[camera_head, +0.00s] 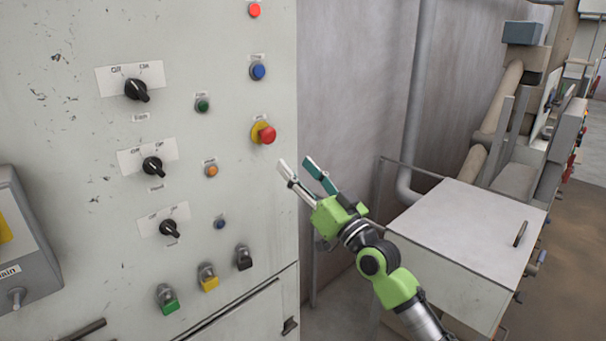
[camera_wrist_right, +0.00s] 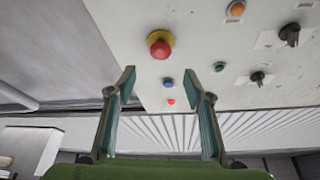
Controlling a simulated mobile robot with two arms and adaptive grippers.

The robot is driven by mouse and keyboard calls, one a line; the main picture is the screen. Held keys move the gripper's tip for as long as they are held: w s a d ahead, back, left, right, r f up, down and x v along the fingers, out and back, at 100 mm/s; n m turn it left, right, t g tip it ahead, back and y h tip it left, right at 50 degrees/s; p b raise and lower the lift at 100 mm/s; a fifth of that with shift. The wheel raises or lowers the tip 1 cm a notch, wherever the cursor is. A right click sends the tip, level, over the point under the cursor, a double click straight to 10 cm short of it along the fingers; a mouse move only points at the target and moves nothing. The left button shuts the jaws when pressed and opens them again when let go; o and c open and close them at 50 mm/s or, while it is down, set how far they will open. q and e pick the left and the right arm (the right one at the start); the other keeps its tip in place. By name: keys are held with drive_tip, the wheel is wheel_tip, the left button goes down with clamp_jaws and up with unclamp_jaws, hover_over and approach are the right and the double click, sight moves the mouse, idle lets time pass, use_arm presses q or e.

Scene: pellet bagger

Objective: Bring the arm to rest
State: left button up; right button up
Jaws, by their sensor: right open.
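My right gripper (camera_head: 301,171) is open and empty in the head view, just off the right edge of the grey control panel (camera_head: 80,240). In the right wrist view its two fingers (camera_wrist_right: 165,88) stand apart with nothing between them. The red emergency button on its yellow base (camera_head: 266,134) is up and left of the fingertips in the head view. It shows in the right wrist view (camera_wrist_right: 160,45) beyond the fingertips, apart from them. My left gripper is in neither view.
The panel has black rotary knobs (camera_head: 136,90), a blue button (camera_head: 258,71), an orange button (camera_head: 211,171) and a yellow switch (camera_head: 209,280). A metal cabinet (camera_head: 465,225) with a handle stands right of my arm. A vertical pipe (camera_head: 421,90) runs along the wall behind.

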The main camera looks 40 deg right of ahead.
drive_tip(key=shift+s+f, duration=0.25)
drive_tip(key=shift+s, duration=0.4)
